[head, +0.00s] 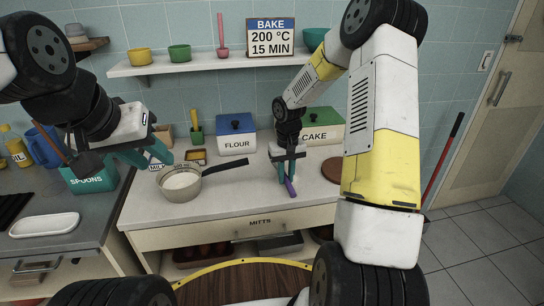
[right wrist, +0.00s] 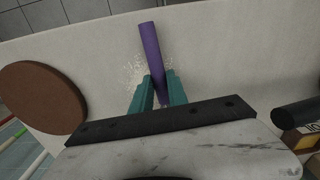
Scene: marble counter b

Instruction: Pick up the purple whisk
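The purple whisk (head: 291,188) is at the counter's front edge, below my right gripper in the head view. In the right wrist view its purple handle (right wrist: 152,50) runs between the two teal fingers and out past their tips toward the top. My right gripper (right wrist: 159,80) has its fingers close against both sides of the handle; it also shows in the head view (head: 287,176). The whisk's wire end is not clearly visible. I cannot tell if the whisk touches the counter. My left gripper (head: 146,157) is open and empty, at the left above the counter.
A saucepan (head: 182,183) with pale contents stands left of the right gripper. A flour box (head: 236,139) and a cake box (head: 322,127) stand behind. A brown round board (head: 332,169) lies to the right; white specks (right wrist: 133,72) dot the counter. A shelf (head: 205,64) hangs above.

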